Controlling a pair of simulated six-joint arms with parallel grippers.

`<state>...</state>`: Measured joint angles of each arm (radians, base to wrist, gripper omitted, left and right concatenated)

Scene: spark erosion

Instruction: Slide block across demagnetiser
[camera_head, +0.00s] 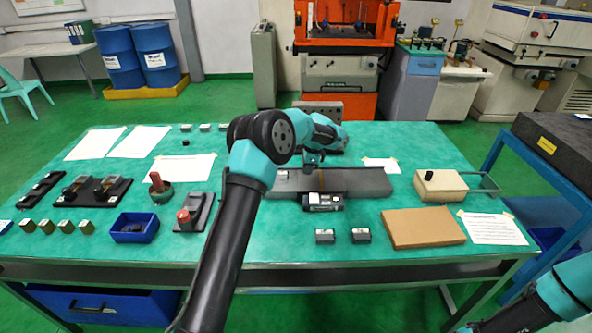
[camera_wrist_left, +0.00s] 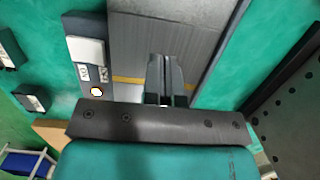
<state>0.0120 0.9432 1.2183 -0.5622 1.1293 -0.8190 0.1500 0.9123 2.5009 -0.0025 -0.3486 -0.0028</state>
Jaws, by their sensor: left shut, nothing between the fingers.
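A long flat grey plate (camera_head: 365,182), which looks like the demagnetiser, lies mid-table; the left wrist view shows its grey top (camera_wrist_left: 150,40) with a yellow line across it. A dark switch box (camera_head: 323,202) with a white rocker and a lit lamp (camera_wrist_left: 96,91) sits along its near edge. Two small steel blocks (camera_head: 325,236) (camera_head: 361,236) stand apart on the mat in front. My left gripper (camera_head: 312,166) is over the plate, fingers (camera_wrist_left: 165,75) shut and empty. Whether the fingertips touch the plate is unclear. My right gripper is out of view.
A brown board (camera_head: 423,228) and a beige box with a black knob (camera_head: 440,186) are to the right. A blue bin (camera_head: 135,228), a red-knobbed device (camera_head: 190,213) and several brass-coloured blocks (camera_head: 45,226) are to the left. Green mat is clear around the two steel blocks.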

